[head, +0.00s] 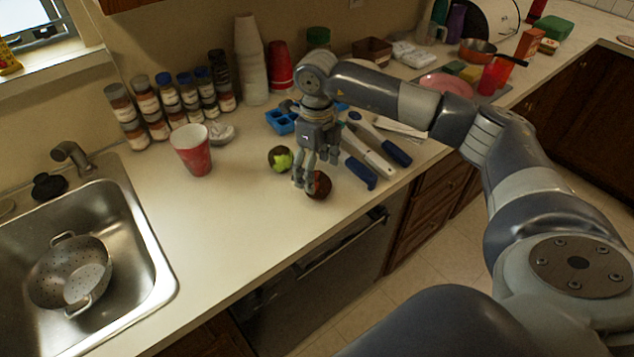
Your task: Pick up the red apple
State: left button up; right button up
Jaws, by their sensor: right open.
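The red apple (320,186) is a small dark red round thing on the counter near its front edge. My right gripper (308,184) points down right at the apple, its fingers open and partly in front of it. I cannot tell whether the fingers touch the apple. A second round fruit (279,159), dark with a bright green patch, lies just left of and behind the gripper. My left gripper is not in view.
Blue-handled utensils (370,153) lie right of the gripper, and a blue tray (281,121) lies behind it. A red cup (193,150) and several spice jars stand left. A sink with a colander (72,272) is far left. The counter front-left is clear.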

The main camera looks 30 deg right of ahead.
aim_at(319, 178)
jog(key=f+p, duration=0.1)
jog(key=f, duration=0.1)
jog(key=f+p, duration=0.1)
jog(key=f, duration=0.2)
jog(key=shift+s+d+f+p, duration=0.2)
jog(key=shift+f+p, duration=0.1)
jog(key=shift+p, duration=0.05)
jog(key=shift+f, duration=0.25)
jog(key=c, duration=1.2)
